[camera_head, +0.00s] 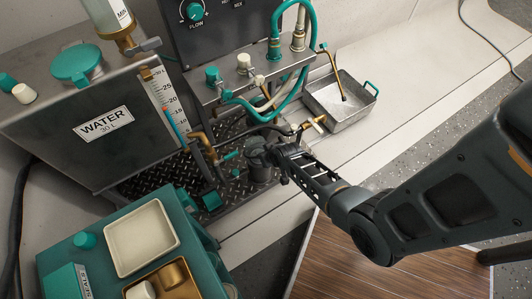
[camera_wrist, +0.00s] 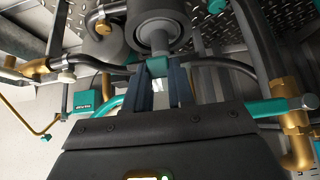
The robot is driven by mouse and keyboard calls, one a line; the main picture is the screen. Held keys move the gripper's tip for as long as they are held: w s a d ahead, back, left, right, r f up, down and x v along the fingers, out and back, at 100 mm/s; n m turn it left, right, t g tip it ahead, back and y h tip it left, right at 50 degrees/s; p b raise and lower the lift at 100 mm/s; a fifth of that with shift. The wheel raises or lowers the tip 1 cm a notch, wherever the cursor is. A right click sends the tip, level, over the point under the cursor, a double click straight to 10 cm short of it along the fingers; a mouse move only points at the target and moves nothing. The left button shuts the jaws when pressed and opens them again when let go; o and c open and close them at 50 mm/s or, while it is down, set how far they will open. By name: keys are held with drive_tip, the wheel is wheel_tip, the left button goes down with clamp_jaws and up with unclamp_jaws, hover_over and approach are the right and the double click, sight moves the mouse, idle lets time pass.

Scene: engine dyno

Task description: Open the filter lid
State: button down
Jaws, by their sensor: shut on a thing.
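A dark grey cylindrical filter (camera_head: 261,174) stands on the metal floor plate at the middle of the head view. Its round lid (camera_head: 257,148) shows at the top, next to my gripper (camera_head: 284,158). In the wrist view the round dark filter lid (camera_wrist: 160,18) is at the top centre, with a grey stem and a small teal tab (camera_wrist: 157,67) pointing toward me. My gripper's two dark fingers (camera_wrist: 161,90) are shut on this teal tab. My fingers hide part of the tab. I cannot tell whether the lid is lifted from the body.
A steel water tank (camera_head: 95,125) stands at the left. Teal hoses (camera_head: 262,112) and brass valves crowd close around the filter. A metal tray (camera_head: 340,108) sits behind on the right. A teal cart (camera_head: 75,255) with bins is at the front left.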

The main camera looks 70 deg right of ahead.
sight(259, 147)
drive_tip(key=r+p, duration=0.1)
drive_tip(key=w+d+r+g+y+p, duration=0.1)
drive_tip(key=w+r+g+p, duration=0.1)
drive_tip(key=shift+w+d+r, duration=0.1)
drive_tip(key=shift+w+d, duration=0.15)
drive_tip(key=shift+d, duration=0.05)
drive_tip(key=w+d, duration=0.1)
drive_tip(key=w+d+r+b, duration=0.1)
drive_tip(key=w, duration=0.1)
drive_tip(key=w+d+r, duration=0.1)
drive_tip(key=w, duration=0.1)
drive_tip(key=shift+d+r, duration=0.15)
drive_tip(key=shift+d, duration=0.1)
drive_tip(key=shift+w+d+r+b, duration=0.1)
drive_tip(key=shift+w+d+b, duration=0.35)
drive_tip(key=shift+w+b, duration=0.25)
drive_tip(key=shift+w+d, duration=0.1)
drive_tip(key=shift+w, duration=0.05)
drive_tip(key=shift+f+y, duration=0.25)
drive_tip(key=shift+y, duration=0.05)
drive_tip(key=c, duration=1.1)
unclamp_jaws()
drive_tip(key=shift+c, duration=0.2)
drive_tip(key=shift+o, duration=0.9)
drive_tip(key=shift+r, duration=0.1)
